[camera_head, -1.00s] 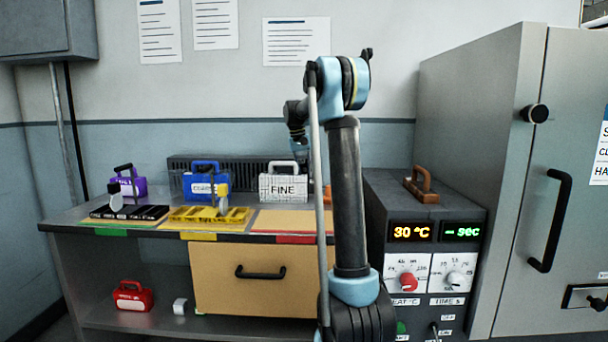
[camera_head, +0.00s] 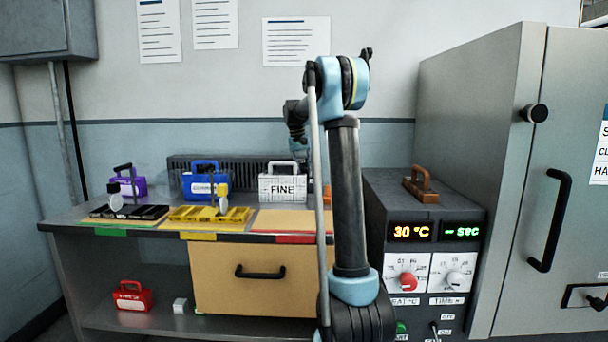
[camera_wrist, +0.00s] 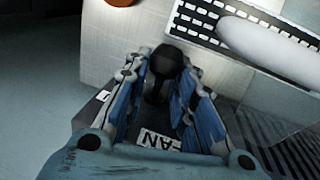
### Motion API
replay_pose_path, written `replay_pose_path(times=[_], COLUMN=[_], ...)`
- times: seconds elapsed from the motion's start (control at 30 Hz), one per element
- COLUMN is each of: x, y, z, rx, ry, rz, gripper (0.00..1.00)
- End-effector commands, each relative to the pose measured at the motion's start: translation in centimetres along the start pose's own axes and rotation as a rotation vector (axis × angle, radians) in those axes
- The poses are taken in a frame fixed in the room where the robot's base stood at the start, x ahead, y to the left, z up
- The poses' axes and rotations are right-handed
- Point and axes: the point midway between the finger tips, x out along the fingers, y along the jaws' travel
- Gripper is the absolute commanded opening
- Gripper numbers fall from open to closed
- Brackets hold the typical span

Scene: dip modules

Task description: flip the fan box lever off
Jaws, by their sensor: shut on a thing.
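The fan box lever (camera_wrist: 167,62), black with a rounded knob, stands between the blue fingers of my gripper (camera_wrist: 170,88) in the wrist view. The fingers are shut on it. Beneath is the dark fan box (camera_wrist: 92,112) with a white label (camera_wrist: 160,140) that is partly covered and reads upside down. In the head view my gripper (camera_head: 300,154) is small above the back of the bench, partly behind my arm. The fan box and lever cannot be made out there. Which way the lever is set is hard to tell.
A white FINE case (camera_head: 283,187), a blue case (camera_head: 206,186) and a purple case (camera_head: 128,187) stand on the bench behind trays. A dark louvred panel (camera_head: 240,161) is behind them. A control unit (camera_head: 376,215) and a tall grey cabinet (camera_head: 485,150) stand at right.

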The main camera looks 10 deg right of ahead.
Motion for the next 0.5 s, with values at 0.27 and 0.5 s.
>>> replay_pose_path(times=[0.27,0.5], x=[-0.07,-0.04], y=[-0.34,-0.17], z=[-0.02,-0.01], rx=[-0.003,-0.001], ry=[0.001,0.001], rz=[-0.004,-0.002], gripper=[0.45,0.45])
